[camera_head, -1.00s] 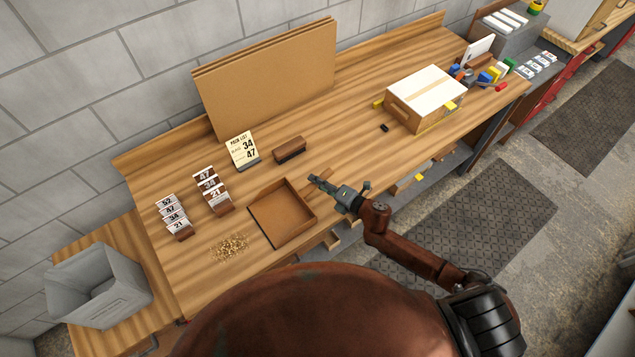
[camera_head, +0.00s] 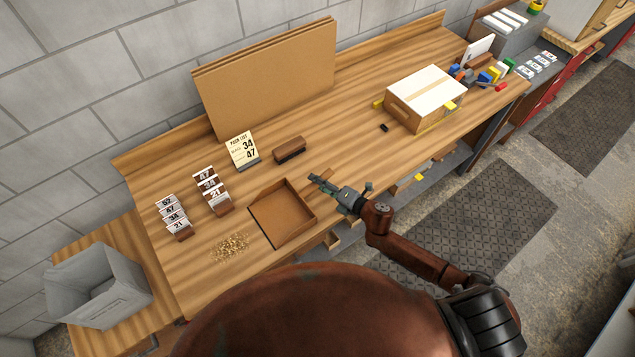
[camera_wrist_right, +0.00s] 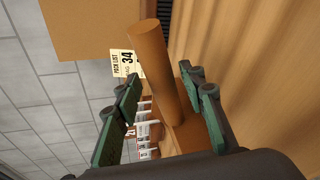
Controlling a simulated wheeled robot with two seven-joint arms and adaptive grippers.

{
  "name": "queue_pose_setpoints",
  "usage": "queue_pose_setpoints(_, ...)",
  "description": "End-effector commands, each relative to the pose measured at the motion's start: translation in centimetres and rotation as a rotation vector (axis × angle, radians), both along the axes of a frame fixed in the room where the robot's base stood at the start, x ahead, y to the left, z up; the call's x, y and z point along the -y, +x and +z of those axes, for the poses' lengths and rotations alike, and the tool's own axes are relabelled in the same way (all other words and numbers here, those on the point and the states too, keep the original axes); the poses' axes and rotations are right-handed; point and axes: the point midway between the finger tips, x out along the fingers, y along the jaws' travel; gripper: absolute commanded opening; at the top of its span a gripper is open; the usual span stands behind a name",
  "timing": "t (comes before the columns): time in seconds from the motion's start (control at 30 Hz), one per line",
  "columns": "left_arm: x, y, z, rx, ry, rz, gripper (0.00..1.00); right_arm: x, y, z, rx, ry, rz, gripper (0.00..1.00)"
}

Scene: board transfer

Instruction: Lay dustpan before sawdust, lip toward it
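The brown dustpan (camera_head: 279,218) lies flat near the table's front edge. Its open dark-edged lip faces left toward the sawdust (camera_head: 230,247), with a narrow strip of bare wood between them. Its handle (camera_head: 320,173) points away to the upper right. My right gripper (camera_head: 318,181) is at the handle; in the right wrist view the handle (camera_wrist_right: 162,75) runs between the green fingers (camera_wrist_right: 165,112), which stand apart with a gap showing on the left side. My left gripper is not in view.
A brush (camera_head: 290,150) and a pick-list card (camera_head: 242,150) stand behind the dustpan. Numbered tags (camera_head: 212,190) stand to the left. A grey bin (camera_head: 100,287) is at the lower left. A white-topped box (camera_head: 426,98) sits to the right. Brown boards (camera_head: 265,75) lean on the wall.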

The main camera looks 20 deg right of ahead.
Motion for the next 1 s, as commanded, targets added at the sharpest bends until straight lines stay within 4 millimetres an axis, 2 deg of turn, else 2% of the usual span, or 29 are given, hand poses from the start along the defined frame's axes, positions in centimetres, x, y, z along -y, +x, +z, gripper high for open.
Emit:
queue_pose_setpoints(0.3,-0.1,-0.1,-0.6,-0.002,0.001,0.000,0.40,3.3,-5.3,1.4,-0.004,-0.001,0.000,0.37)
queue_pose_setpoints(0.5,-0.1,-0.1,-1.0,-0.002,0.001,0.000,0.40,5.1,-7.9,2.5,-0.001,-0.002,0.000,0.37)
queue_pose_setpoints(0.7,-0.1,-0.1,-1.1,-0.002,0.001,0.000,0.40,5.7,-9.0,3.0,0.000,0.000,0.000,0.37)
queue_pose_setpoints(1.0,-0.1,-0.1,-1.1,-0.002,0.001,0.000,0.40,5.8,-9.1,3.1,0.001,-0.001,0.000,0.37)
